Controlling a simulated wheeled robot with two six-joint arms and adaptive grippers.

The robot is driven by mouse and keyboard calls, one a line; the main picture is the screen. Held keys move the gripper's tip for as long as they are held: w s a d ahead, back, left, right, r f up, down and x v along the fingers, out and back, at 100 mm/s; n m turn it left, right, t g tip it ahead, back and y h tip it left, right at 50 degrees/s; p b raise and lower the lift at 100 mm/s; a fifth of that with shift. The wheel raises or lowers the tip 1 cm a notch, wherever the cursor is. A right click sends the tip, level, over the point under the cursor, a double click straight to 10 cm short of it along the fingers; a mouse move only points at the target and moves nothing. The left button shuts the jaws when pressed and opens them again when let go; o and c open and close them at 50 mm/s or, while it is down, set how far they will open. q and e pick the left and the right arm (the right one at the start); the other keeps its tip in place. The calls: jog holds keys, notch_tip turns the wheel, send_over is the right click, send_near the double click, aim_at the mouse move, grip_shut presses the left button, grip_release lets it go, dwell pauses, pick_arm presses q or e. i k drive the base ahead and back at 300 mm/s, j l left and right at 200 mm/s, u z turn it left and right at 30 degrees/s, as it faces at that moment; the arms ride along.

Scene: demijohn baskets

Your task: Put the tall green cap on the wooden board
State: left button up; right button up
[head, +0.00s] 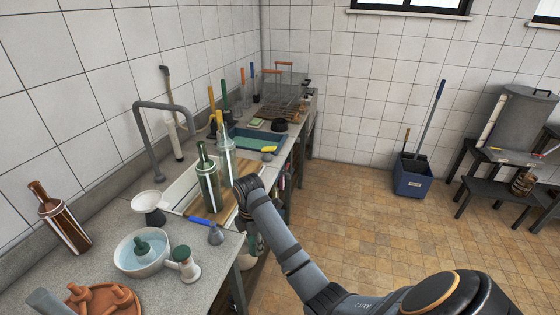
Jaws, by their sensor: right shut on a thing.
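My right gripper (244,186) is at the right edge of the wooden board (231,205), beside the clear bottle. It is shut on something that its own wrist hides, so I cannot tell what. A dark green cap-like piece (142,246) sits in a pale bowl (121,249) of water. A small white piece with a green top (187,268) stands right of the bowl. I cannot tell which is the tall green cap.
A clear bottle (225,160) stands behind the green one. A white funnel (146,202), a blue-handled brush (200,220) and a tilted brown bottle (62,217) are on the counter. A terracotta tray (80,309) is in front.

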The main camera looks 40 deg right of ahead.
aim_at(243, 164)
jog(key=i+l+z, duration=0.15)
jog(key=i, duration=0.15)
jog(key=i+l+z, duration=0.2)
jog(key=i+l, duration=0.15)
jog(key=l, duration=0.3)
jog(key=i+l, duration=0.1)
jog(key=l, duration=0.3)
jog(key=i+l, duration=0.15)
jog(key=l, duration=0.3)
jog(key=i+l, duration=0.1)
jog(key=l, duration=0.3)
jog(key=i+l, duration=0.15)
jog(key=l, duration=0.3)
jog(key=u, duration=1.4)
jog(key=i, duration=0.5)
